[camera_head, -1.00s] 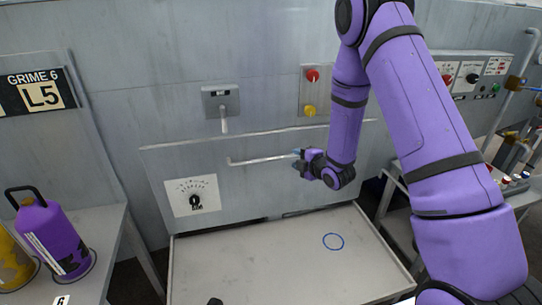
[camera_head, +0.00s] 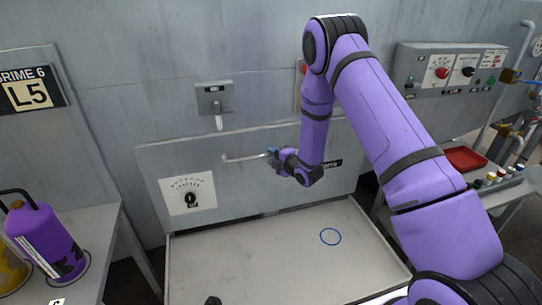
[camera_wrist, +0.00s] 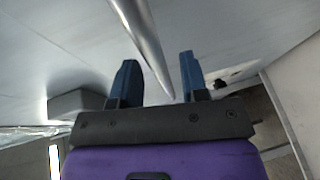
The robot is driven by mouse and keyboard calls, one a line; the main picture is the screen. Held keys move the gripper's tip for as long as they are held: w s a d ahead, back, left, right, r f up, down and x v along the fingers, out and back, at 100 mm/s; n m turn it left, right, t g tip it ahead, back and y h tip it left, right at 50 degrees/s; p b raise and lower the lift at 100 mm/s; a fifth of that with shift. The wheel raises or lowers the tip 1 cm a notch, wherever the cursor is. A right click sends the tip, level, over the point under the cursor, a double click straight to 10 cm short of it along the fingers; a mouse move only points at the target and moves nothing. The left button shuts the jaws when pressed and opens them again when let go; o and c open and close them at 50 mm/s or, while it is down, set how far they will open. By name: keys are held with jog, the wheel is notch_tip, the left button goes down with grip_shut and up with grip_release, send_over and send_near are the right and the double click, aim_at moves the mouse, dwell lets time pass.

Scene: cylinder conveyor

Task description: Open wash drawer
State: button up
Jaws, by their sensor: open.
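The wash drawer appears to be the wide grey front panel (camera_head: 238,186) with a dial on its left side. A horizontal metal bar handle (camera_head: 243,159) is fixed across it. My gripper (camera_head: 271,155) is at the right part of this handle. In the wrist view, my gripper (camera_wrist: 157,65) is open, with two blue fingers apart. The handle bar (camera_wrist: 148,45) runs between them in that picture, nearer the right finger. I cannot tell whether either finger touches it. My gripper and arm hide the handle's right end. I see no clear gap showing the panel pulled out.
A pale tray-like surface (camera_head: 270,265) with a blue ring (camera_head: 330,236) lies below the panel. A lever box (camera_head: 214,98) sits above it. A purple canister (camera_head: 42,240) stands on the left table. A control box (camera_head: 450,70) and red tray (camera_head: 465,159) are at right.

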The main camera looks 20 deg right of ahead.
jog(key=shift+x, duration=0.85)
jog(key=shift+c, duration=0.2)
grip_shut()
